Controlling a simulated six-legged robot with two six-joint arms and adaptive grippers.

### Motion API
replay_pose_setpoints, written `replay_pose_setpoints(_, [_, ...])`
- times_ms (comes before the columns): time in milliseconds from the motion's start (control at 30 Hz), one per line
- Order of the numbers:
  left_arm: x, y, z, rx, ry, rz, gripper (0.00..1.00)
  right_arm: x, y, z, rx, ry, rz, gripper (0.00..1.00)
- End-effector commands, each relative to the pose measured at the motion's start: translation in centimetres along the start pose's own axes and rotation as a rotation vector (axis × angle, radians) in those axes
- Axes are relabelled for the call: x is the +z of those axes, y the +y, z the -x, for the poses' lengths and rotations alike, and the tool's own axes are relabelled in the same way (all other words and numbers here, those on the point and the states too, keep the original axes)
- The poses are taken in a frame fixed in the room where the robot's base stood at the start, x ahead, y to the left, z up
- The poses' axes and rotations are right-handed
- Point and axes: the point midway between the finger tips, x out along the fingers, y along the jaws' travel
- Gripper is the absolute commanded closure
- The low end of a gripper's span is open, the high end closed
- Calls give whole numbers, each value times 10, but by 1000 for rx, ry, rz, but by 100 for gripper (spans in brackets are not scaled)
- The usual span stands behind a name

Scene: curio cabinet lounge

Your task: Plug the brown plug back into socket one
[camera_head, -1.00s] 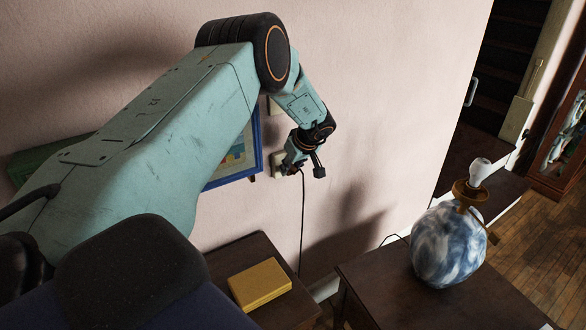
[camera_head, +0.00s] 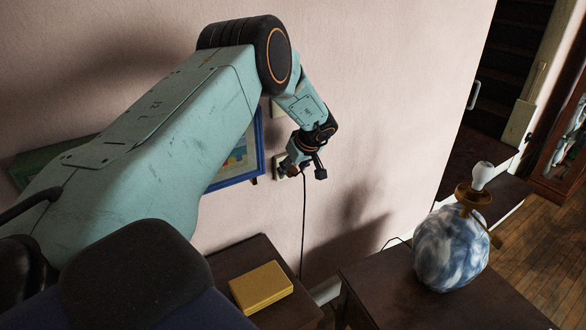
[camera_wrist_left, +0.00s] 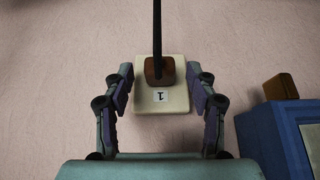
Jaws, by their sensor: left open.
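In the left wrist view the brown plug (camera_wrist_left: 160,72) sits over the middle of the pale socket plate (camera_wrist_left: 172,103), marked "1". No gap shows between plug and plate, but the depth of seating cannot be told. Its dark cord (camera_wrist_left: 157,25) runs to the top of that picture. My left gripper (camera_wrist_left: 159,90) is open, its fingers on either side of the plate and apart from the plug. In the head view my left gripper (camera_head: 306,171) is at the wall in front of the plate (camera_head: 280,168), and the cord (camera_head: 303,230) hangs below. My right gripper is not in view.
A blue-framed picture (camera_head: 258,150) hangs beside the socket; its corner (camera_wrist_left: 262,135) is close to the gripper. Another pale plate (camera_head: 276,110) is above. Below are a yellow book (camera_head: 261,287) on a dark table and a marbled blue lamp (camera_head: 449,250) on another.

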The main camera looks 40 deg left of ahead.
Motion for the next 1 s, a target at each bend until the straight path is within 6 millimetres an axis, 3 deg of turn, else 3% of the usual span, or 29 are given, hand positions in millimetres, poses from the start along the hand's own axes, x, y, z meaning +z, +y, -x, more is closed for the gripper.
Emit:
replay_pose_setpoints(600, [0,1,105,2,1,0,43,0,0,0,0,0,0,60])
replay_pose_setpoints(1000, [0,0,118,0,1,0,43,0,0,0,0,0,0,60])
